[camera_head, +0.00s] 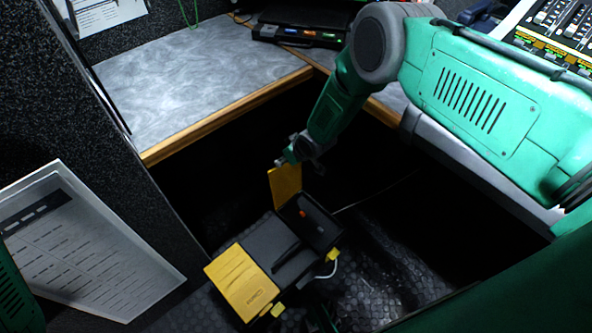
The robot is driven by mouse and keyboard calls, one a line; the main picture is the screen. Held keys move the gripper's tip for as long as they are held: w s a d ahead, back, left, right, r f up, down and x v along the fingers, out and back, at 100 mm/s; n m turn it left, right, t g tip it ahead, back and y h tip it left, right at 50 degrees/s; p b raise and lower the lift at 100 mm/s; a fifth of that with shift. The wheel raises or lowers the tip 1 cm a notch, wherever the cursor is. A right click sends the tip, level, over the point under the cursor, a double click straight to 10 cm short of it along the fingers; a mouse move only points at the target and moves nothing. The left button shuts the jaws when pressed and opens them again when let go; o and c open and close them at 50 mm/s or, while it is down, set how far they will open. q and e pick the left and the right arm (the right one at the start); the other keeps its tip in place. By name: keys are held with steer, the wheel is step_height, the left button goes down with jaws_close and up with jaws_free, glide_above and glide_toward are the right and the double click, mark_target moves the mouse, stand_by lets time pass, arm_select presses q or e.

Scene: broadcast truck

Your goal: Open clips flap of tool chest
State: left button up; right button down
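The tool chest (262,244) is black with yellow parts and sits on the dark textured floor. Its near yellow flap (242,284) lies flat and closed. Its far yellow flap (285,185) stands upright, and the compartment (311,222) beside it is open, with a small orange item inside. My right gripper (284,160) is at the top edge of the upright flap; its fingers are too small and dark to tell whether they grip it. My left gripper is not clearly visible; only a green piece of my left arm shows at the lower left edge.
A grey worktop (190,75) with a wooden edge is above and behind the chest. A dark partition with a printed sheet (85,245) stands at the left. A black device (305,28) sits on the worktop. A mixer panel (555,35) is at upper right.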

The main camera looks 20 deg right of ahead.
steer(key=shift+w, duration=0.55)
arm_select(q)
steer(key=shift+w+a+f+b, duration=0.3)
steer(key=shift+w+f+b, duration=0.05)
steer(key=shift+w+f, duration=0.25)
arm_select(e)
steer(key=shift+w+d+r, duration=0.1)
steer(key=shift+w+d, duration=0.05)
steer(key=shift+w, duration=0.5)
steer(key=c, duration=0.8)
jaws_free()
steer(key=shift+c, duration=0.2)
steer(key=shift+s, duration=0.15)
arm_select(q)
steer(key=shift+s, duration=0.15)
